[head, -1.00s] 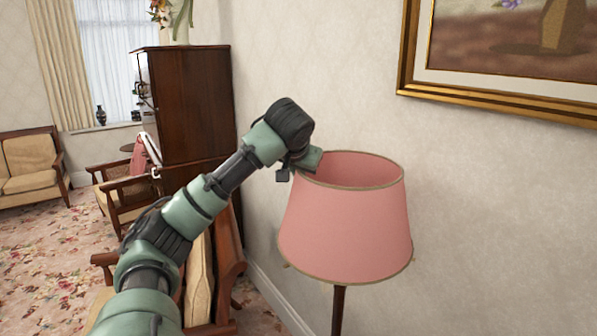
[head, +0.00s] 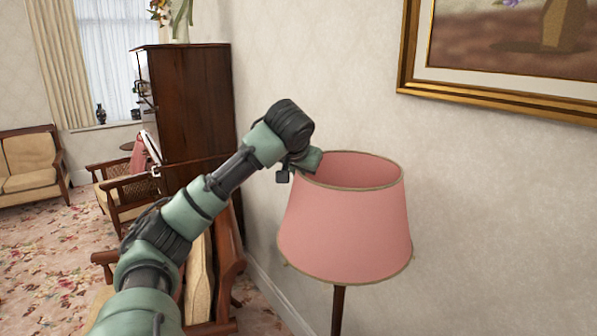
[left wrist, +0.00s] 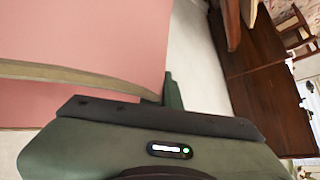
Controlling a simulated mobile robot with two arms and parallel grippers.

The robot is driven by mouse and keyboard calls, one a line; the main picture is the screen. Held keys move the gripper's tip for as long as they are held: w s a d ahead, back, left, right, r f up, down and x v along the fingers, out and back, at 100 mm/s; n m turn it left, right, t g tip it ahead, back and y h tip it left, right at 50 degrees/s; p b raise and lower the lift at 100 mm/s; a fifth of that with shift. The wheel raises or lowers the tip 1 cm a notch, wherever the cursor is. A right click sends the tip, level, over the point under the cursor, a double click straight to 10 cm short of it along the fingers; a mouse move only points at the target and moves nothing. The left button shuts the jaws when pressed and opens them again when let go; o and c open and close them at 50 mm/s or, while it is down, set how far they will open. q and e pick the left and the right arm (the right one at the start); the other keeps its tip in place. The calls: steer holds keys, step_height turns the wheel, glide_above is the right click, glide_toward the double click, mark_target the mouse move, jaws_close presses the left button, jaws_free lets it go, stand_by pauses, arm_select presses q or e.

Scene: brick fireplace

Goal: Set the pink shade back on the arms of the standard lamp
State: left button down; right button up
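The pink shade (head: 345,225) is upright over the top of the standard lamp's dark pole (head: 338,310). Small tips show at its lower rim on the left and right. The lamp's arms are otherwise hidden by the shade. My left gripper (head: 300,172) is at the shade's upper left rim. In the left wrist view one green finger (left wrist: 172,90) lies close against the outside of the shade (left wrist: 100,35), by its gold-brown rim; the other finger is hidden by the shade wall. The gripper appears shut on the rim. My right gripper is not in view.
A patterned wall is close behind the lamp, with a gold-framed picture (head: 500,90) at upper right. A wooden armchair (head: 225,270) stands beneath my left arm. A tall dark cabinet (head: 195,100) and more chairs stand farther left. Flowered carpet is open at far left.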

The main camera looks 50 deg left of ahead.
arm_select(q)
steer(key=c, duration=1.6)
jaws_free()
steer(key=v, duration=0.8)
steer(key=shift+b, duration=0.4)
steer(key=shift+w, duration=0.1)
steer(key=o, duration=0.6)
